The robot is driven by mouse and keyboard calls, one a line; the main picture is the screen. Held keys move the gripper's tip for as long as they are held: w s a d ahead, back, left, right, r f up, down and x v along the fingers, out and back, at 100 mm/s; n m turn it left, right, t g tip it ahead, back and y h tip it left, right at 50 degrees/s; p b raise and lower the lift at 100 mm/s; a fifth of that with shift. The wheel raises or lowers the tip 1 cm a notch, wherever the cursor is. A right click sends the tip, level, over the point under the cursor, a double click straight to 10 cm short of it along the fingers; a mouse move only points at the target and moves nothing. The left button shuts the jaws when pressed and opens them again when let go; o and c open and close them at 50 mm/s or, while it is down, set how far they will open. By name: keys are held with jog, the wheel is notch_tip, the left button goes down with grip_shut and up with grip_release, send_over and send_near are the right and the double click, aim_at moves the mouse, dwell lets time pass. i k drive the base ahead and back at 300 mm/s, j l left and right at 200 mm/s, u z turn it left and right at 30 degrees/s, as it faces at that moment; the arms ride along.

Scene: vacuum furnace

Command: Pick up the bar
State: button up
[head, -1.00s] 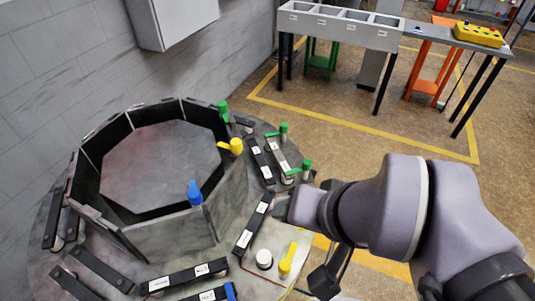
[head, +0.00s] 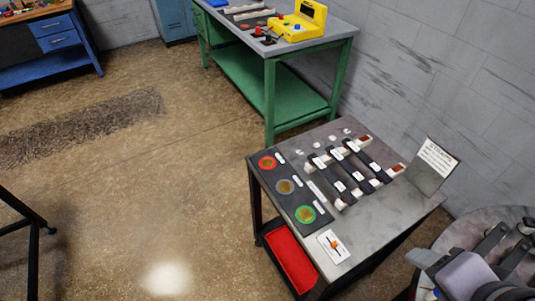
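Three dark bars with white labels lie side by side on the grey cart top: a left one (head: 329,174), a middle one (head: 347,167) and a right one (head: 366,158). They rest across two pale supports. More dark bars (head: 491,240) lie on the round grey furnace plate at the lower right, partly cut off by the frame. Part of my arm shows there too, far from the cart's bars. My gripper's fingers cannot be made out, nor whether they hold anything.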

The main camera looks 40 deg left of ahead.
aim_at(377, 171)
jog(key=u, duration=0.6)
jog(key=i+j+z, duration=0.15)
jog(key=j+z, duration=0.2)
jog(key=j, duration=0.4)
jog(key=j+z, duration=0.4)
jog(key=j, duration=0.35)
jog(key=j+z, duration=0.35)
jog(key=j, duration=0.45)
jog(key=i+j+z, duration=0.35)
jog(key=i+l, duration=0.05)
